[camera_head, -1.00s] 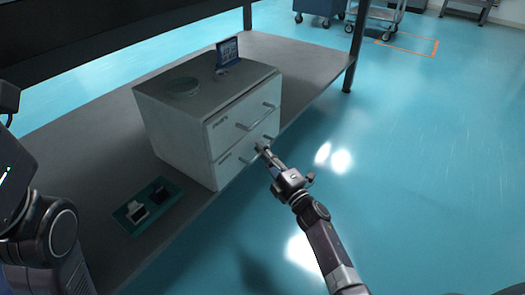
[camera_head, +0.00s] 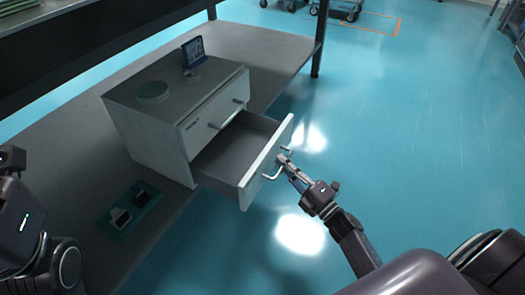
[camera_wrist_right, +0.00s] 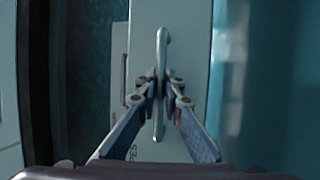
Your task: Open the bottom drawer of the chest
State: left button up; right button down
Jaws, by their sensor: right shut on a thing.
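The white chest (camera_head: 150,140) stands on the grey lower shelf, with two drawers on its right-facing front. Its bottom drawer (camera_head: 265,165) is pulled well out, and its grey inside looks empty. The top drawer (camera_head: 215,110) is shut. My right gripper (camera_head: 284,164) is shut on the bottom drawer's bar handle (camera_head: 270,174). In the right wrist view the handle (camera_wrist_right: 161,50) runs upright between the fingers (camera_wrist_right: 162,95). My left arm is at the left edge, and its gripper is not in view.
A round glass dish (camera_head: 153,93) and a small blue framed item (camera_head: 194,52) stand on the chest. A green mat (camera_head: 128,208) with small parts lies on the shelf (camera_head: 90,180) beside it. Open blue floor (camera_head: 400,130) lies to the right.

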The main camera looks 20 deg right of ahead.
jog(key=shift+s+d, duration=0.65)
jog(key=shift+s, duration=0.2)
jog(key=shift+s+d, duration=0.65)
jog(key=shift+s, duration=0.2)
jog(key=c, duration=2)
grip_release()
jog(key=shift+c, duration=0.2)
jog(key=v, duration=1.2)
jog(key=shift+s, duration=0.1)
